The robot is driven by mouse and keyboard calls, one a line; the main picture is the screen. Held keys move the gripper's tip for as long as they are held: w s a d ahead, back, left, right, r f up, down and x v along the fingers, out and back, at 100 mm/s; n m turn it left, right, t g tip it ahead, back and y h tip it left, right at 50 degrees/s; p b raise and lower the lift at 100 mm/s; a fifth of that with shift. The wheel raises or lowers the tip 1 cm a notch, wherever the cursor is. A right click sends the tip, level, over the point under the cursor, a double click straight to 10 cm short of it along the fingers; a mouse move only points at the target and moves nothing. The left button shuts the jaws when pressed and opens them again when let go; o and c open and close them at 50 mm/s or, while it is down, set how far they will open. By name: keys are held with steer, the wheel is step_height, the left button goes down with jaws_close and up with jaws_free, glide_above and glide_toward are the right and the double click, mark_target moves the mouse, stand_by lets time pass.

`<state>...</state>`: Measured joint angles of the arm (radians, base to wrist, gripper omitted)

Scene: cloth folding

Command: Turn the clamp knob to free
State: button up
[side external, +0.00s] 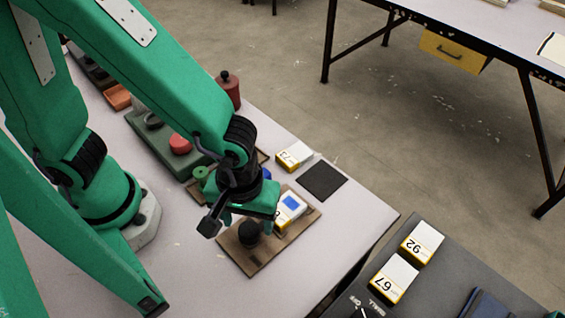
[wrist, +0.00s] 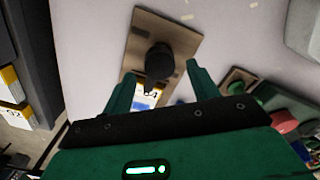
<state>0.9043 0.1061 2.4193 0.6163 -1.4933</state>
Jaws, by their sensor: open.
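The clamp knob (side external: 249,233) is black and rounded. It stands on a brown wooden board (side external: 252,262) near the table's front edge. In the wrist view the knob (wrist: 159,58) shows a narrow dark part pointing down toward a white and yellow box. That box (side external: 291,206) has a blue patch and sits on the same board, partly hidden by my gripper. My gripper (side external: 250,222) is low over the board. In the wrist view its fingers (wrist: 161,72) are apart, one on each side of the knob, with gaps visible. Whether they are down at knob height is unclear.
A green tray (side external: 165,155) with a red button (side external: 180,144) lies behind my gripper. A box marked 73 (side external: 293,156) and a black pad (side external: 324,180) lie beyond the board. Boxes marked 92 (side external: 421,245) and 67 (side external: 393,279) stand on a separate dark surface at the right.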

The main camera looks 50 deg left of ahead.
steer(key=shift+f, duration=1.3)
steer(key=c, duration=1)
